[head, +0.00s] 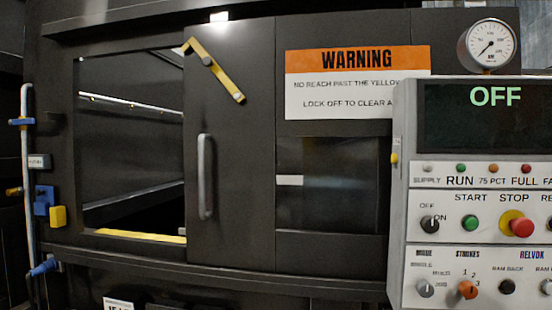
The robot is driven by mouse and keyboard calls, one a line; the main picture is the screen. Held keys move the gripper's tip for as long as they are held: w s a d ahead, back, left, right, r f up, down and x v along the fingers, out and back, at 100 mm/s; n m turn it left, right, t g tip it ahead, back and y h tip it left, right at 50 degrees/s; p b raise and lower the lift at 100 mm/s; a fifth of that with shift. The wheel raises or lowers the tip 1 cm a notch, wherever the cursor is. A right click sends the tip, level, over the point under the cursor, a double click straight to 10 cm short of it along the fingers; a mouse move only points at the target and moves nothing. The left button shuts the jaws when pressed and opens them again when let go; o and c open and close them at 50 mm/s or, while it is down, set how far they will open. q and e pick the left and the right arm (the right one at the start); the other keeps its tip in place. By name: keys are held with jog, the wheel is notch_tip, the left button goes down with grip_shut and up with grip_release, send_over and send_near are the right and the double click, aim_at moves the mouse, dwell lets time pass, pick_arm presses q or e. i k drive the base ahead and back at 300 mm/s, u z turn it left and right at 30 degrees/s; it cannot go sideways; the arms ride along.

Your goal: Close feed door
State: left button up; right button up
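The feed door (234,140) is a dark sliding panel with an upright grey handle (205,176). It stands to the right of the feed opening (130,150), which is uncovered and shows a dark chamber inside. A yellow strip (140,236) runs along the opening's bottom edge. A yellow bar (215,70) hangs tilted near the top of the door, its upper end by the opening's top right corner. Neither of my grippers is in view.
A control panel (480,190) reading OFF juts out at the right. A warning sign (357,82) and a dark window (328,182) are right of the door. A gauge (490,44) sits above the panel. A pipe with blue and yellow fittings (28,180) runs down the left.

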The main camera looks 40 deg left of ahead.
aim_at(268, 60)
jog(key=u, duration=0.9)
jog(key=k, duration=0.4)
jog(key=z, duration=0.55)
jog(key=i, duration=1.15)
jog(key=u, duration=0.25)
